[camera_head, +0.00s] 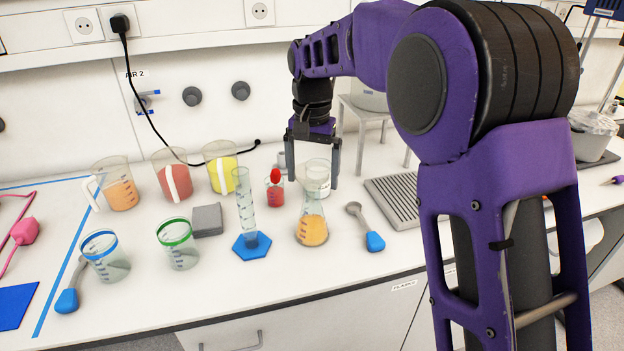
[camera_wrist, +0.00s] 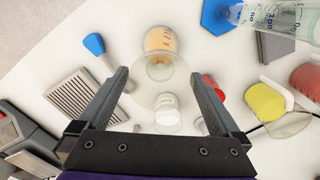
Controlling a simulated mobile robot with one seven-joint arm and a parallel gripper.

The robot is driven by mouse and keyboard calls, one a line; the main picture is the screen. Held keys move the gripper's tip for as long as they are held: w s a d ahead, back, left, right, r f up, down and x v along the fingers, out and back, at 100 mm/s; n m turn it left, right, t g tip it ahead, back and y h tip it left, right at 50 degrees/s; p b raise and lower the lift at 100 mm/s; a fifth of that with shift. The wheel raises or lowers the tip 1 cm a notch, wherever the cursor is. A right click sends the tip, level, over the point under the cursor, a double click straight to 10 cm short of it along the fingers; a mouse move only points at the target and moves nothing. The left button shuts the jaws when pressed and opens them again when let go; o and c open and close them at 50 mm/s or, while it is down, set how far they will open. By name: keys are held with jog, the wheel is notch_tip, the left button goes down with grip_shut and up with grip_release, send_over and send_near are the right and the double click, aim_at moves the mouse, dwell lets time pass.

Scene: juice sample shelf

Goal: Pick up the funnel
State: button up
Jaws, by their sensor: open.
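The clear funnel (camera_head: 317,170) appears to sit in the mouth of a conical flask (camera_head: 312,228) holding orange liquid. In the wrist view the funnel (camera_wrist: 160,68) shows as a wide clear round rim, with the flask's orange liquid (camera_wrist: 160,40) beyond it. My gripper (camera_head: 311,183) is open, with its fingers pointing down around the funnel's height. In the wrist view the funnel lies between the two fingers of my gripper (camera_wrist: 160,76), with a gap on each side. I cannot tell whether either finger touches it.
A white-labelled jar (camera_wrist: 167,108) stands close behind the flask. A small red-capped bottle (camera_head: 275,190) and a graduated cylinder (camera_head: 245,205) on a blue base (camera_head: 252,246) stand left of it. A blue-ended spoon (camera_head: 374,240) and a grey slotted rack (camera_head: 398,203) lie to the right.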

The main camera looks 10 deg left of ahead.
notch_tip(320, 180, down, 2)
jog(key=shift+f, duration=0.2)
